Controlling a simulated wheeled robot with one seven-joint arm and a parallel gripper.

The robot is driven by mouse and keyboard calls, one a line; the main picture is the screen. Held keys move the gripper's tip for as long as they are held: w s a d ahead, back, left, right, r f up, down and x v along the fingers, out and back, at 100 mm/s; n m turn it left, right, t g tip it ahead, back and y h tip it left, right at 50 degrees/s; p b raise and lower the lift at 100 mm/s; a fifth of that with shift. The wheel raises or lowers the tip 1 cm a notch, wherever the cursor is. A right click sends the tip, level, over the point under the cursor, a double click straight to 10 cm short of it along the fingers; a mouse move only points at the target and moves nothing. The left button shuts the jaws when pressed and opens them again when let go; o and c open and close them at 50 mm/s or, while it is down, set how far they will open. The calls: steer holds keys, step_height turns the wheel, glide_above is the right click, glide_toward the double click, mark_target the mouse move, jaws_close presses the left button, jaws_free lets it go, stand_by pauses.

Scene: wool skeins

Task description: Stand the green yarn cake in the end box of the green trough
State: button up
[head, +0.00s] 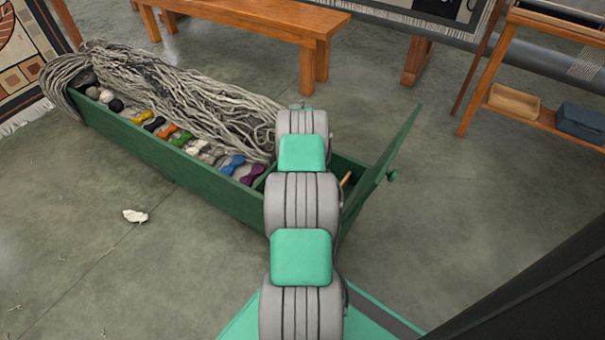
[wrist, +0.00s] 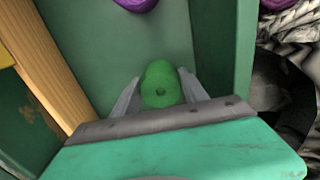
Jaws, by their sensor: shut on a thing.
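The green yarn cake (wrist: 160,88) is held between the two grey fingers of my gripper (wrist: 160,90) in the wrist view. My gripper is shut on it, and a small dark hole shows in its near end. Behind it are the green floor and walls of a compartment that looks like the end box (wrist: 222,50). I cannot tell whether the cake touches the floor. In the head view the green trough (head: 150,151) runs from upper left to the centre; its end box (head: 346,166) is partly hidden by my arm. The gripper and cake are hidden there.
The end panel (head: 385,165) with a round knob stands tilted open at right. Grey wool (head: 200,95) and several coloured skeins fill the long compartment. A purple thing (wrist: 135,4) lies beyond the cake, and a wooden strip (wrist: 50,65) is at left. A bench (head: 245,20) stands behind.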

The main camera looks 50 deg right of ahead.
steer(key=shift+f, duration=0.1)
steer(key=o, duration=1.5)
